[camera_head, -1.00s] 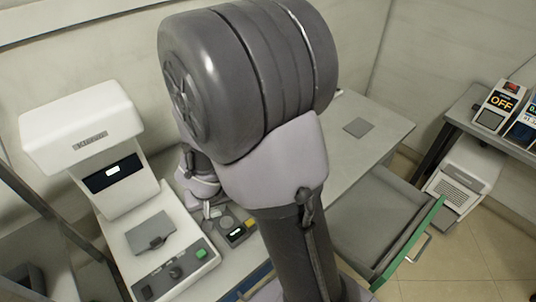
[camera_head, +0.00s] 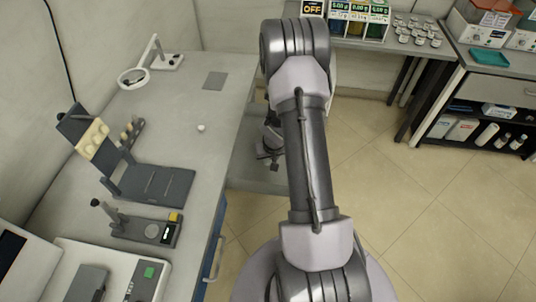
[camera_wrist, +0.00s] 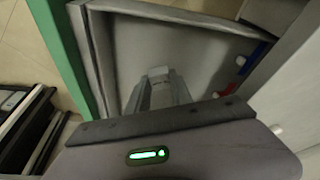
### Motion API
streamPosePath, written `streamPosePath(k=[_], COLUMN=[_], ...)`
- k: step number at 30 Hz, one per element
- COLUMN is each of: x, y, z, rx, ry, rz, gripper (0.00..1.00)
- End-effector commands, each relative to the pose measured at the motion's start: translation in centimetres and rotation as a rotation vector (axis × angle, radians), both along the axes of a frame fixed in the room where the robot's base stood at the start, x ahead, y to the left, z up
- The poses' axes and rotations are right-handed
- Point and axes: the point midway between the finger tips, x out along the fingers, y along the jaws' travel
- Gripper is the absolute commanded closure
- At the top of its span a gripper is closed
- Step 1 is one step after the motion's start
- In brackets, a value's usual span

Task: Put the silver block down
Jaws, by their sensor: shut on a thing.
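My gripper (camera_wrist: 160,88) points down into an open grey drawer (camera_wrist: 195,42) in the wrist view. Its fingers are shut on the silver block (camera_wrist: 158,71), a small pale piece showing at the fingertips. I cannot tell whether the block touches the drawer floor. In the head view my gripper (camera_head: 272,160) is small and dark, over the drawer (camera_head: 243,175) beside the bench. The block cannot be made out there, and my arm covers part of the drawer.
The bench (camera_head: 205,105) carries a flat grey plate (camera_head: 215,81), a magnifier lamp (camera_head: 133,76) and a dark stand (camera_head: 150,183). Open floor (camera_head: 400,190) lies at right.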

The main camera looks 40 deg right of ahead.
Motion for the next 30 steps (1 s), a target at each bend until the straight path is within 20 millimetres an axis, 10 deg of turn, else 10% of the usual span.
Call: streamPosePath(k=[13, 25, 26, 30], x=[0.0, 0.0, 0.0, 0.0], y=[0.1, 0.1, 0.1, 0.1], z=[-10.1, -10.1, -10.0, -10.0], rx=[0.0, 0.0, 0.0, 0.0], ry=[0.001, 0.001, 0.001, 0.001], rz=[0.0, 0.0, 0.0, 0.0], gripper=[1.0, 1.0, 0.67, 0.51])
